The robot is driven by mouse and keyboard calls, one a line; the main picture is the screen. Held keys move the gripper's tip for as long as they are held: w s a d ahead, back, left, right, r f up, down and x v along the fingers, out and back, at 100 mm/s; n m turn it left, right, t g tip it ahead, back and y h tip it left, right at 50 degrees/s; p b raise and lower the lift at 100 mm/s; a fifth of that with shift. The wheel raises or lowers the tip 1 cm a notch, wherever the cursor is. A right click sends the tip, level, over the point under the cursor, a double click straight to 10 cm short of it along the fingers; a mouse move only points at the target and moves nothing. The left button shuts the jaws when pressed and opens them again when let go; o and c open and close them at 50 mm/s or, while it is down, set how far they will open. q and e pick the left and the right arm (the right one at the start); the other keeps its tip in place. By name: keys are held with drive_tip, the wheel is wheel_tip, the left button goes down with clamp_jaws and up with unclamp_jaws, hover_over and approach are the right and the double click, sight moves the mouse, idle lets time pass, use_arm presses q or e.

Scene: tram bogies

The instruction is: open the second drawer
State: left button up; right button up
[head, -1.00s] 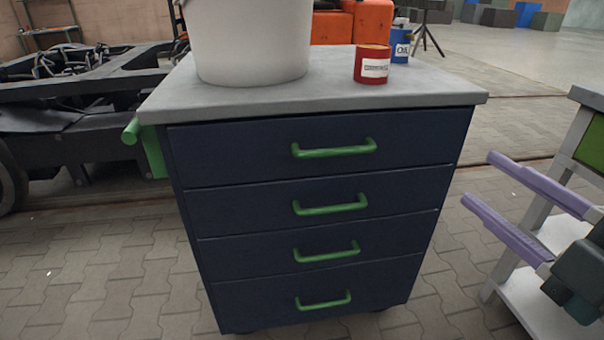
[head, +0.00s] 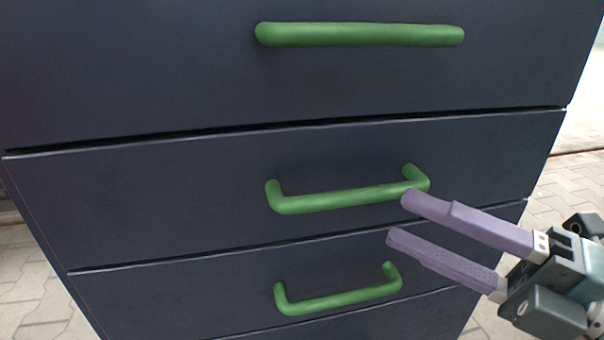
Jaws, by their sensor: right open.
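The dark blue drawer cabinet fills most of the head view, seen close up. The second drawer (head: 170,195) looks shut, and its green bar handle (head: 340,199) is near the middle. My right gripper (head: 397,219) comes in from the right with two purple fingers spread apart and nothing between them. Its upper fingertip overlaps the right end of the second handle in the picture and hides a little of it. The lower fingertip is below that handle. I cannot tell whether the finger touches it. My left gripper is not in view.
The top drawer's green handle (head: 360,35) is above, and the third drawer's green handle (head: 340,294) is close below my fingers. Both drawers look shut. Paved floor (head: 575,185) shows at the right, beyond the cabinet's edge, and at the lower left.

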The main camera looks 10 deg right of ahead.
sight(364, 201)
drive_tip(key=b+x, duration=0.1)
drive_tip(key=x, duration=0.6)
drive_tip(key=shift+w, duration=0.15)
drive_tip(key=shift+c, duration=0.2)
clamp_jaws()
idle(1.0)
